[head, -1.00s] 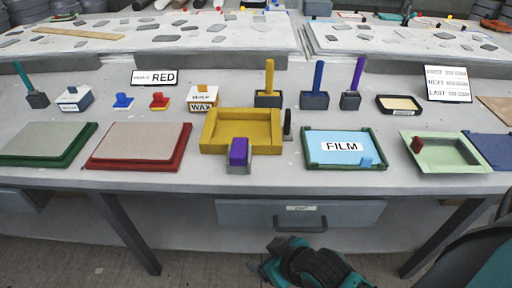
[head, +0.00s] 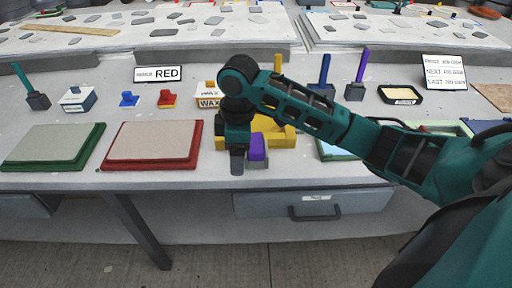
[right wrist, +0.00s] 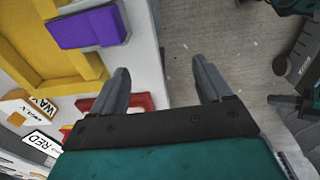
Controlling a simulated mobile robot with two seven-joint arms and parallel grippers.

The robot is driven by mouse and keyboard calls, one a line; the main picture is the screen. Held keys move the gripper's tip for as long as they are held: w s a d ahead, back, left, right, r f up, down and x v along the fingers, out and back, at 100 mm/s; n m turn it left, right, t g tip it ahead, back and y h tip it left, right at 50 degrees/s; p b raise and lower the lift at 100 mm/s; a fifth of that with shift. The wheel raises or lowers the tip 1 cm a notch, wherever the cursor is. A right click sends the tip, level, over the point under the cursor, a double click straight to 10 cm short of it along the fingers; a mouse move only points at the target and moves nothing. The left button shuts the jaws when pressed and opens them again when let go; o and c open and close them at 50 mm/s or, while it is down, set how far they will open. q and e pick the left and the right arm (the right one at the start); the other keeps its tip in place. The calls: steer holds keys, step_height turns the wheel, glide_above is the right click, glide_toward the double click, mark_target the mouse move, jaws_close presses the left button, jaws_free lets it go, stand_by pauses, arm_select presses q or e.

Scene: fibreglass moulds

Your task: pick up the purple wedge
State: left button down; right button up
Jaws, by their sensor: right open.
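The purple wedge (head: 257,147) sits in a small grey holder (head: 258,165) at the front of the yellow mould (head: 284,138), close to the table's front edge. It also shows in the right wrist view (right wrist: 87,31), at the upper left. My right gripper (head: 237,168) points down just left of the wedge in the head view, partly covering the yellow mould. In the right wrist view the fingers of my right gripper (right wrist: 162,82) are apart with nothing between them, and the wedge lies outside them. My left gripper is not in view.
A red-edged mould (head: 152,145) and a green-edged mould (head: 52,146) lie to the left. WAX blocks (head: 208,101) and upright tools such as the purple one (head: 358,75) stand behind.

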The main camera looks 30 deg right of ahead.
steer(key=w+d+r, duration=0.4)
steer(key=d+r, duration=0.3)
steer(key=r, duration=0.1)
glide_above(257, 148)
steer(key=w, duration=0.1)
steer(key=shift+g, duration=0.3)
step_height(257, 148, down, 7)
steer(key=shift+r, duration=0.15)
steer(key=shift+s+f, duration=0.15)
steer(key=shift+f, duration=1.2)
steer(key=shift+s+f, duration=0.15)
steer(key=shift+f, duration=1.2)
steer(key=shift+c, duration=0.3)
steer(key=shift+s, duration=0.15)
jaws_close()
